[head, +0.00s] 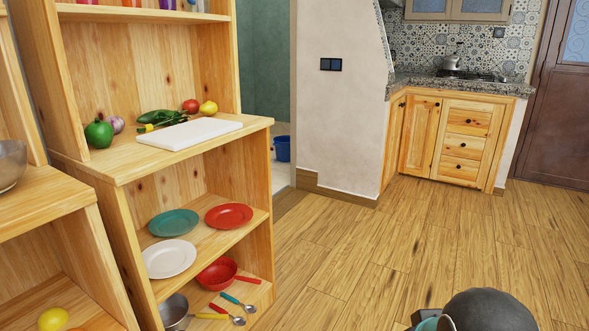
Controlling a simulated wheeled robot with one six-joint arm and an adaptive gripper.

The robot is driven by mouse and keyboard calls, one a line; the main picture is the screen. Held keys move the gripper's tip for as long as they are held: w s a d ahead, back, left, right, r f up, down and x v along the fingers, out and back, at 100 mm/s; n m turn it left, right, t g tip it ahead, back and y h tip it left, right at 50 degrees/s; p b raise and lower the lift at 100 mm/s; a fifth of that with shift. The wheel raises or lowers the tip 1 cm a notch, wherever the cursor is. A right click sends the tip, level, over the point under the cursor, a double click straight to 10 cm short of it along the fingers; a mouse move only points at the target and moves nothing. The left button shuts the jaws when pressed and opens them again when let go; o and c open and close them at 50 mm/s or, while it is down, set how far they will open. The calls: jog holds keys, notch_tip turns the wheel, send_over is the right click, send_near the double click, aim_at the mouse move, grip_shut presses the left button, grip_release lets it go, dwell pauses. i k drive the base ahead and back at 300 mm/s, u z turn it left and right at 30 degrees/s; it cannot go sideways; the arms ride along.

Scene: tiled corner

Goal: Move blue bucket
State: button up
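A blue bucket (283,149) stands on the pale floor beyond the doorway, in the middle of the head view. It is small and far off, and the shelf unit's edge is close to its left side. My gripper is not clearly visible. A dark grey rounded part of my arm (488,312) shows at the bottom right, with a teal and white piece beside it. Whether my gripper is open or shut does not show.
A wooden shelf unit (262,124) at the left holds vegetables, a white cutting board (190,133), plates, pans and spoons. A white wall (340,120) stands right of the doorway. A wooden kitchen counter (450,140) is at the back right. The wood floor (430,235) between is clear.

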aim_at(282, 144)
jog(key=i, duration=5)
jog(key=u, duration=1.3)
jog(key=i, duration=1.6)
jog(key=z, duration=1.1)
jog(key=k, duration=0.3)
jog(key=u, duration=0.05)
